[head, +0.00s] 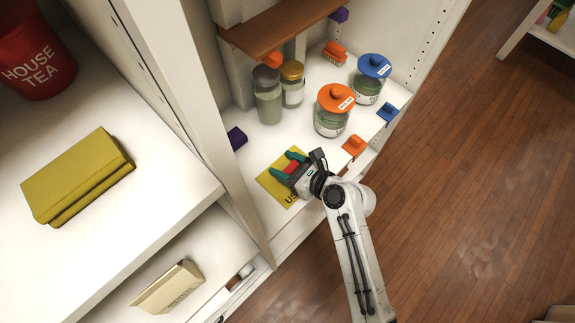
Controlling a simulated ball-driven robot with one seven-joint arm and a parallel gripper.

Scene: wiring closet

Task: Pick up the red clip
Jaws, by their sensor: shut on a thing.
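The red clip (292,166) is small and sits between the fingers of my gripper (284,164), over a yellow card with dark lettering (274,188) on the white shelf. My gripper has green fingertips and is shut on the red clip. The arm comes in from the lower right, and the gripper body hides part of the card. I cannot tell whether the clip touches the card or is lifted above it.
Jars with an orange lid (336,98) and a blue lid (374,67) stand behind, near two more jars (267,95). Orange (354,146), blue (388,112) and purple (236,138) clips are around the shelf. A white upright panel (200,90) stands left of the gripper.

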